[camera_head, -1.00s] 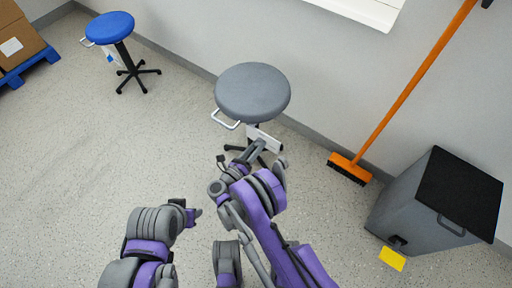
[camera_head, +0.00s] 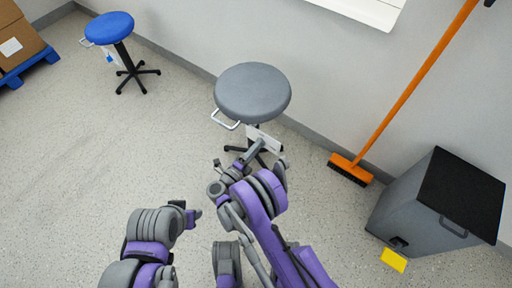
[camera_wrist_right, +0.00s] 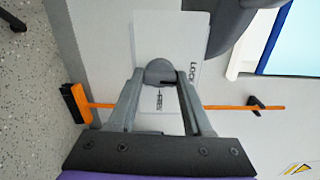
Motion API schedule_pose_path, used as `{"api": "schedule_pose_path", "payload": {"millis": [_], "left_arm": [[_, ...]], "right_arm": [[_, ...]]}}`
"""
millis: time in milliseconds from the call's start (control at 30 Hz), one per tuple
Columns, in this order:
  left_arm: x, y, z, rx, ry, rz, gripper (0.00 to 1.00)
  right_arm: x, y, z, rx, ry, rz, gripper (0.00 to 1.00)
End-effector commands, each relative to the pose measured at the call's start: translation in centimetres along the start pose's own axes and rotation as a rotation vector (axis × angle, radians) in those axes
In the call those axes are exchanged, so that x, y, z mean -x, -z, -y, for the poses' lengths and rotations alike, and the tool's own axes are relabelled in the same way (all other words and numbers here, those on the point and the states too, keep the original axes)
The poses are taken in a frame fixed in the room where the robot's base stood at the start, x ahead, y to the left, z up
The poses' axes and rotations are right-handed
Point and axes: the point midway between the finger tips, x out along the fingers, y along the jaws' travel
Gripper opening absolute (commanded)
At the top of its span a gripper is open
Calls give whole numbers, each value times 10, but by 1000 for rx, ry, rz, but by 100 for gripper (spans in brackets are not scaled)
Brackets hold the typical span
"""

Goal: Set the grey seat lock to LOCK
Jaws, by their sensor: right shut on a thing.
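The grey stool (camera_head: 253,92) stands by the wall, with a white plate (camera_head: 265,137) under its seat. In the right wrist view the plate (camera_wrist_right: 188,38) carries the word LOCK to the right of a round grey knob (camera_wrist_right: 160,71); another word, partly legible, is below the knob. My right gripper (camera_wrist_right: 160,78) is shut on the knob, one finger on each side. The knob's pointing direction is unclear; a small dark mark shows near its lower right edge. In the head view my right gripper (camera_head: 256,147) reaches the plate. My left gripper (camera_head: 194,214) is low, away from the stool; its jaws are unclear.
A blue stool (camera_head: 110,28) stands at the back left, near boxes on a blue pallet (camera_head: 14,76). An orange broom (camera_head: 408,85) leans on the wall at right. A grey bin (camera_head: 425,205) with a black lid stands at lower right. The floor at left is clear.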

Motion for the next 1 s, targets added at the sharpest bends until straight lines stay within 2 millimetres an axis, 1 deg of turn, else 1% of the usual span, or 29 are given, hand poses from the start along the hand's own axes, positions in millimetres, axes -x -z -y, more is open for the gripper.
{"api": "schedule_pose_path", "payload": {"millis": [300, 733, 767, 900, 1000], "left_arm": [[0, 0, 0, 0, 0, 0, 47], [0, 0, 0, 0, 0, 0, 47], [0, 0, 0, 0, 0, 0, 47], [0, 0, 0, 0, 0, 0, 47], [0, 0, 0, 0, 0, 0, 47]], "right_arm": [[0, 1, 0, 80, 1, -3, 0], [0, 1, 0, 88, 1, -3, 0], [0, 1, 0, 88, 1, -3, 53], [0, 1, 0, 87, 1, -2, 79], [0, 1, 0, 87, 1, -1, 80]]}}
